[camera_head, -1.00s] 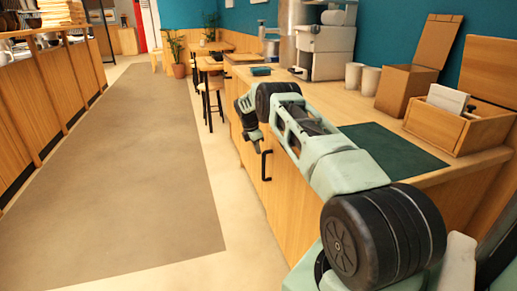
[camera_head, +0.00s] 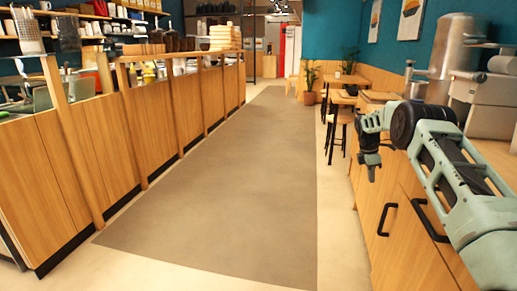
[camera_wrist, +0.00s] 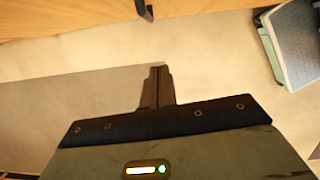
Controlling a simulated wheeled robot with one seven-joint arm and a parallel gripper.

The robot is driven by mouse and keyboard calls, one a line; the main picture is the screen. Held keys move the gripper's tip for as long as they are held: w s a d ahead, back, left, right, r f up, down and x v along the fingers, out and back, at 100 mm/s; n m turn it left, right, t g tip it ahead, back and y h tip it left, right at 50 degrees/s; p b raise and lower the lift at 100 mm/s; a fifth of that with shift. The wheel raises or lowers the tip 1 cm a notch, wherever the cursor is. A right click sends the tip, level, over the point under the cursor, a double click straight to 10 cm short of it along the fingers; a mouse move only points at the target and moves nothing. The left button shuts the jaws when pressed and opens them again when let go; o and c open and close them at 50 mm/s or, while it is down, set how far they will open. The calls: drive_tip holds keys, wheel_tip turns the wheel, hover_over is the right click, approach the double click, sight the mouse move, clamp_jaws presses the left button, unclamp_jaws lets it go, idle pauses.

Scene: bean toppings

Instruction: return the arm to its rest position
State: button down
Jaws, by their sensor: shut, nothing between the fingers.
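My arm reaches in from the right of the head view, bent, with my gripper (camera_head: 371,172) hanging down at its far end. The gripper is beside the wooden counter front, over the aisle side. In the wrist view the gripper's fingers (camera_wrist: 157,78) are together with nothing between them.
The right-hand wooden counter (camera_head: 410,235) with black handles stands close to my arm. A long wooden counter (camera_head: 150,120) lines the left. A grey-brown floor mat (camera_head: 225,200) runs down the clear aisle. A potted plant (camera_head: 308,85), table and stool stand farther back.

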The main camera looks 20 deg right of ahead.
drive_tip(key=shift+a, duration=0.1)
drive_tip(key=w+a+r+m+t+y, duration=0.1)
drive_tip(key=a+r, duration=0.3)
drive_tip(key=a, duration=0.7)
drive_tip(key=w+a+r+y, duration=0.1)
drive_tip(key=a+r, duration=0.2)
drive_tip(key=a, duration=0.8)
drive_tip(key=s+a+r, duration=0.2)
drive_tip(key=s+a, duration=0.1)
drive_tip(key=a, duration=0.4)
drive_tip(key=s+a+r+m+y, duration=0.1)
drive_tip(key=s+a+r, duration=0.1)
drive_tip(key=s+a, duration=0.3)
drive_tip(key=s+a+r, duration=0.2)
drive_tip(key=a, duration=0.6)
drive_tip(key=s+a+r+m, duration=0.1)
drive_tip(key=s+a, duration=0.5)
drive_tip(key=s, duration=0.3)
drive_tip(key=s+a+r+m, duration=0.1)
drive_tip(key=s+a, duration=0.5)
drive_tip(key=s, duration=0.3)
drive_tip(key=s+f+m, duration=0.1)
drive_tip(key=s+f, duration=0.1)
drive_tip(key=s, duration=1.5)
wheel_tip(320, 180, up, 14)
drive_tip(key=p, duration=1.4)
drive_tip(key=shift+d+r+p, duration=0.15)
drive_tip(key=shift+d+p, duration=0.2)
